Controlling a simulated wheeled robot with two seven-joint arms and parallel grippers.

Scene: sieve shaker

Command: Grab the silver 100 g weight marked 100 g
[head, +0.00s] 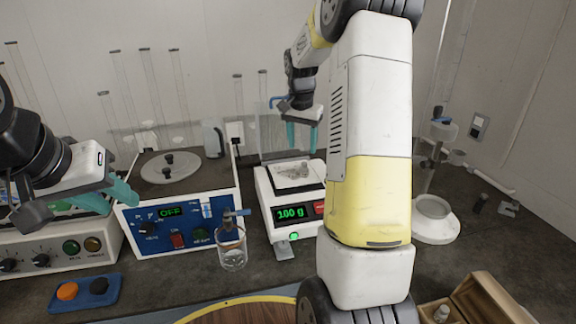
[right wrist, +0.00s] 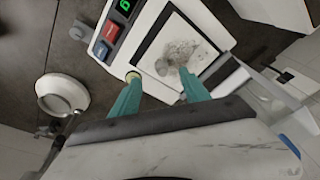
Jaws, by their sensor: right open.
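A small silver-grey shape (head: 302,168) stands on the pan of the white balance (head: 268,192); it looks like a weight, but its marking is not readable. In the right wrist view the grey shape (right wrist: 163,67) lies on the pale pan, with blurry grey mottling beside it. My right gripper (head: 302,146) is open above the pan, pointing down. In the right wrist view its teal fingertips (right wrist: 159,74) lie either side of the grey shape, with nothing held. My left gripper (head: 128,193) is at the left, over the blue control box (head: 185,225); its finger gap is unclear.
A glass beaker (head: 232,250) stands left of the balance. A wooden box (head: 478,300) with a small metallic piece (head: 441,313) is at lower right. Small dark items (head: 507,208) lie at the far right. A clear upright panel stands behind the balance.

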